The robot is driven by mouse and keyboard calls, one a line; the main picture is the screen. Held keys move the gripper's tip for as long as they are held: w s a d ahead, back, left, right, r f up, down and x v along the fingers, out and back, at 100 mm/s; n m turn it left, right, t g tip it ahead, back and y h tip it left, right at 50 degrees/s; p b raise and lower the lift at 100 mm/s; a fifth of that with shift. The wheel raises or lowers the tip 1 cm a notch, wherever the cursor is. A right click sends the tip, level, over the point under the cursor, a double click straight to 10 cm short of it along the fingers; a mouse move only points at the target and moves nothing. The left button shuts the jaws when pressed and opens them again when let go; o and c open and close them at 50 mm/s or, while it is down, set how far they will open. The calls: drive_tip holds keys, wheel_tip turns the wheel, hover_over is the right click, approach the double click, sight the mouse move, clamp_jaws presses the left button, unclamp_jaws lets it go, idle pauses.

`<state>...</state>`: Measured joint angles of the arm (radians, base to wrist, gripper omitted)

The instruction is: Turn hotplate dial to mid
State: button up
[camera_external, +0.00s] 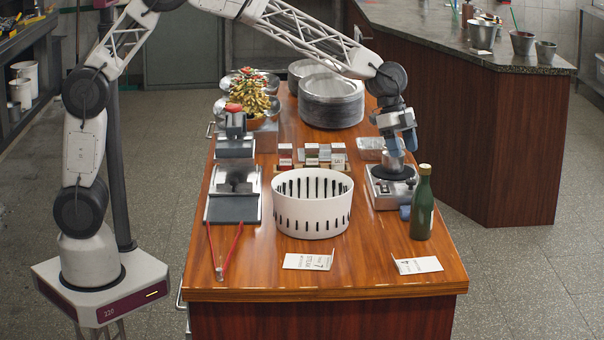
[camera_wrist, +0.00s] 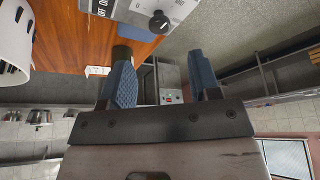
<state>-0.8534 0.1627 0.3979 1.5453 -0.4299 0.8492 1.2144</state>
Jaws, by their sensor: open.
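The hotplate (camera_external: 380,196) is a low silver box with a dark top at the right side of the wooden table. In the wrist view its pale front panel (camera_wrist: 125,10) shows at the top, with printed lettering that includes "OFF". The dial is a round black knob (camera_wrist: 159,22) on that panel; its pointer setting is too small to read. My gripper (camera_external: 397,138) is above the hotplate, pointing down. In the wrist view my gripper (camera_wrist: 165,82) has its two blue-grey fingers wide apart with nothing between them. The dial lies beyond the fingers, apart from them.
A green bottle (camera_external: 422,205) stands close to the hotplate's front right. A blue item (camera_external: 405,212) lies at the hotplate's front. A white slotted basket (camera_external: 312,222) stands to the left. Printed cards (camera_external: 418,265) lie near the table's front edge.

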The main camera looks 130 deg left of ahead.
sight(412, 180)
drive_tip(key=shift+w, duration=0.1)
drive_tip(key=w+a+n+g+h, duration=0.1)
drive_tip(key=n, duration=0.5)
drive_tip(key=w+a+n+g+h, duration=0.1)
drive_tip(key=n+g, duration=0.1)
drive_tip(key=n, duration=0.4)
drive_tip(key=w+a+n+g+h, duration=0.1)
drive_tip(key=n+h, duration=0.1)
drive_tip(key=n, duration=0.4)
drive_tip(key=shift+w+a+g, duration=0.1)
drive_tip(key=shift+w+g, duration=0.3)
drive_tip(key=shift+f, duration=0.15)
drive_tip(key=shift+x, duration=3.8)
drive_tip(key=c, duration=0.9)
